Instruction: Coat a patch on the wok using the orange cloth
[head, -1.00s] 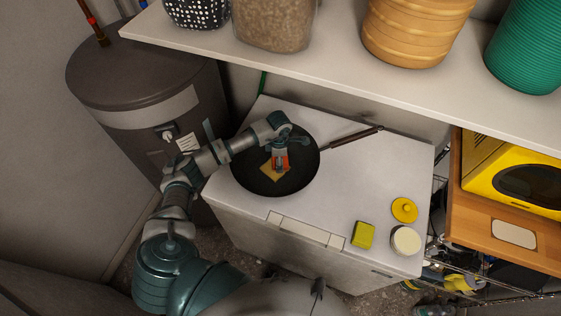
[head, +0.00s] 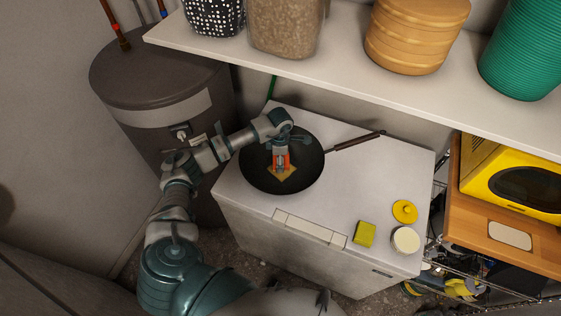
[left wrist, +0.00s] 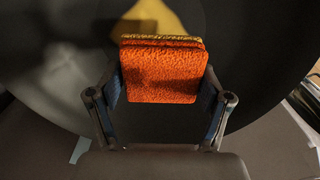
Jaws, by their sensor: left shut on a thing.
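The dark wok (head: 253,172) rests on the white top of a chest-like appliance, its handle pointing back right. A yellow, roughly square patch (head: 281,177) shows on the wok's inner surface, and its tip shows at the top of the left wrist view (left wrist: 155,14). My left gripper (head: 281,166) is over the wok's middle, shut on the orange cloth (left wrist: 162,75), a folded pad with a yellowish far edge. The fingers press on its two sides. I cannot tell whether the cloth touches the wok. My right gripper is not in view.
A yellow-green sponge (head: 364,233), a yellow lid (head: 404,211) and an open round jar (head: 405,239) stand at the appliance top's (head: 345,185) front right. A shelf (head: 330,82) with containers overhangs the back. A dark tank (head: 150,90) stands left; a yellow microwave (head: 500,175) is right.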

